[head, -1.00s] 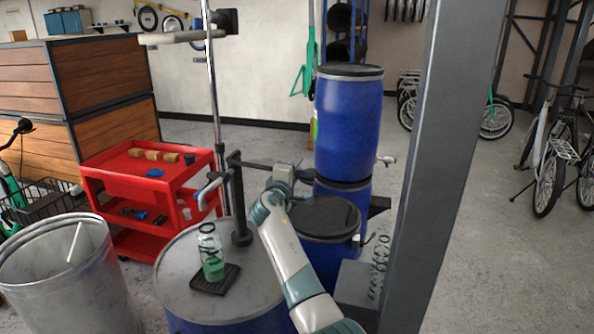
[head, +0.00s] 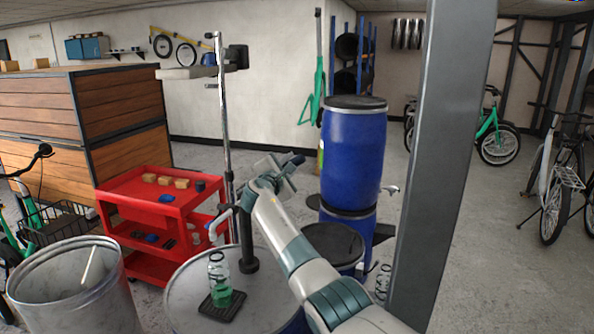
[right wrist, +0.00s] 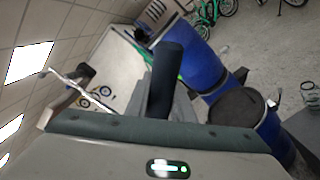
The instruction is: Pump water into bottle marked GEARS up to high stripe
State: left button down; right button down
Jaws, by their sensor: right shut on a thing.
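A clear bottle (head: 219,272) stands upright on a dark square mat (head: 222,304) on the grey drum top, under the pump spout (head: 222,216). Green shows in its lower part; its marking and stripes are too small to read. The dark pump column (head: 247,235) rises behind the bottle. My right gripper (head: 283,168) is above and right of the column, shut on what appears to be the pump handle, mostly hidden by the gripper. A dark bar (right wrist: 166,80) stands up in the right wrist view; I cannot tell if it is handle or finger. My left gripper is out of view.
A metal bin (head: 66,300) stands left of the drum, and a red cart (head: 150,215) stands behind it. Blue barrels (head: 353,155) are stacked at the right, beside a grey post (head: 450,150). Open floor (head: 480,260) lies right of the post.

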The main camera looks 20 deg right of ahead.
jog(key=shift+w+a+r+n, duration=0.2)
jog(key=shift+a+r+n, duration=0.1)
jog(key=shift+r, duration=0.2)
jog(key=shift+w+a+r+n, duration=0.15)
jog(key=shift+a+r+n, duration=0.15)
jog(key=shift+r, duration=0.25)
jog(key=shift+w+a+r+n, duration=0.2)
jog(key=shift+a+r+n, duration=0.1)
jog(key=shift+r, duration=0.2)
jog(key=c, duration=1.5)
grip_release()
jog(key=shift+f, duration=0.1)
jog(key=shift+c, duration=0.2)
jog(key=shift+f, duration=0.1)
jog(key=b+v, duration=0.5)
jog(key=v, duration=1.2)
